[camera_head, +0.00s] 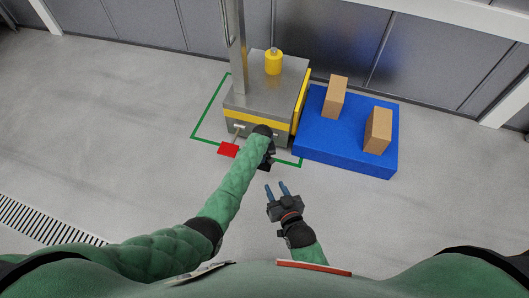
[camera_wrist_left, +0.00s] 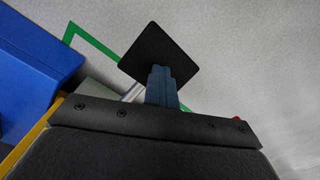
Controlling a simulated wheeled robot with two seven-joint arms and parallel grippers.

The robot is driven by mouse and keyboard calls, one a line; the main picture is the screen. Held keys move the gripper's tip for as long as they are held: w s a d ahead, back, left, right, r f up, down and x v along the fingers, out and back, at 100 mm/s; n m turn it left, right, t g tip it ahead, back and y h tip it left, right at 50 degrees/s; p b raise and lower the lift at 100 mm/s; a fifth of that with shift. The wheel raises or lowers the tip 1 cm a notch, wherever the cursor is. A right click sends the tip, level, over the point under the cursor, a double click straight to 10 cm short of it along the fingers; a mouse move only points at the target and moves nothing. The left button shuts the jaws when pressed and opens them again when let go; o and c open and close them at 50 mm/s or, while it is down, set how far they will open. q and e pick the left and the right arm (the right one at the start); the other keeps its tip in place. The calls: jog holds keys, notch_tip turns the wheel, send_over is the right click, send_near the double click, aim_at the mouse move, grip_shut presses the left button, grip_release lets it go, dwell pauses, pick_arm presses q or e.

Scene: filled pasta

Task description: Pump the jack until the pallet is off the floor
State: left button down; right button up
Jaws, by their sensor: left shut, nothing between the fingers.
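The jack (camera_head: 262,90) is a grey metal box with a yellow-edged side, an upright post and a yellow cylinder on top. A red pedal (camera_head: 228,150) sticks out low at its front. A black square plate (camera_wrist_left: 160,52) shows in the left wrist view, with a pale bar beside it. My left gripper (camera_head: 267,163) is low at the jack's front, right of the red pedal. Its fingers (camera_wrist_left: 162,86) are shut and overlap the plate; contact cannot be told. The blue pallet (camera_head: 310,142) is right of the jack; any floor gap is unclear. My right gripper (camera_head: 277,190) is open and empty.
Two brown boxes (camera_head: 335,97) (camera_head: 377,130) stand on the pallet. A green line (camera_head: 207,108) marks the floor around the jack. Grey wall panels (camera_head: 330,45) stand behind. A floor grate (camera_head: 40,220) lies at lower left. The floor at right is clear.

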pick_arm(q)
notch_tip(320, 180, down, 2)
jog(key=shift+f+b, duration=0.1)
jog(key=shift+b, duration=0.45)
notch_tip(320, 180, up, 7)
jog(key=p, duration=0.7)
jog(key=shift+f, duration=0.15)
jog(key=shift+f, duration=0.1)
jog(key=shift+f+b, duration=0.45)
jog(key=shift+f, duration=0.4)
jog(key=shift+r+p, duration=0.95)
jog(key=shift+p, duration=0.15)
notch_tip(320, 180, up, 5)
jog(key=p, duration=0.5)
